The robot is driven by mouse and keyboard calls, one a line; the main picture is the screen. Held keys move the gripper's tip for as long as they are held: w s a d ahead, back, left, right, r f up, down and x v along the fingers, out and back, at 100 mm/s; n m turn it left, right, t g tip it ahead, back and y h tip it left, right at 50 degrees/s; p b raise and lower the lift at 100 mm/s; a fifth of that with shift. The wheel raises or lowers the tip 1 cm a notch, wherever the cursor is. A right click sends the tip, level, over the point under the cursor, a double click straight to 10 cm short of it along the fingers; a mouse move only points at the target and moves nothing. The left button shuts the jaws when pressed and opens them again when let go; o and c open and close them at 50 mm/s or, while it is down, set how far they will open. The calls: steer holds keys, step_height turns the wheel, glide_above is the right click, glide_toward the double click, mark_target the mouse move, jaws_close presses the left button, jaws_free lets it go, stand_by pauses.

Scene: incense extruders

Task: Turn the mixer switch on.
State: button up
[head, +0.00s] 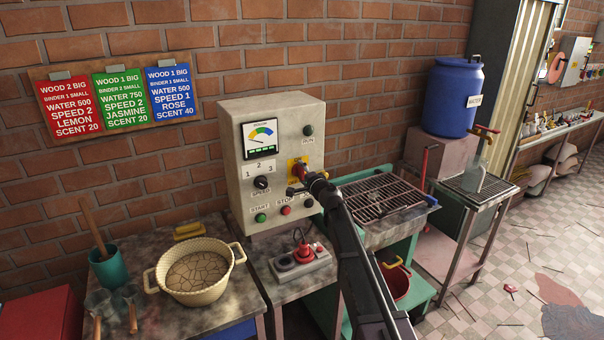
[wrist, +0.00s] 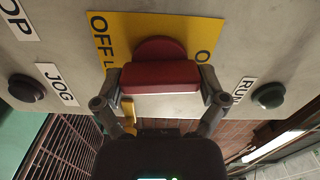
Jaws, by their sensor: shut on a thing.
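The mixer switch is a red rotary handle (wrist: 160,76) on a yellow plate (wrist: 120,30) on the front of the grey control box (head: 240,190). In the head view the yellow plate (head: 292,165) shows, with the red handle (head: 298,172) partly behind my gripper. The plate reads OFF at the left in the wrist view; an O shows at its right, the rest of that word hidden. My gripper (wrist: 160,92) has a finger at each end of the red handle and is shut on it. It also shows in the head view (head: 308,180).
The box also bears a speed knob (head: 261,182), a green button (head: 261,218), a red button (head: 286,211) and a black jog button (wrist: 27,88). A cream basin (head: 195,270) stands left, a grill rack (head: 378,197) right. A red plug (head: 303,250) sits below.

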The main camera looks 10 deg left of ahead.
steer(key=shift+m, duration=0.7)
steer(key=o, duration=0.8)
steer(key=v, duration=1.2)
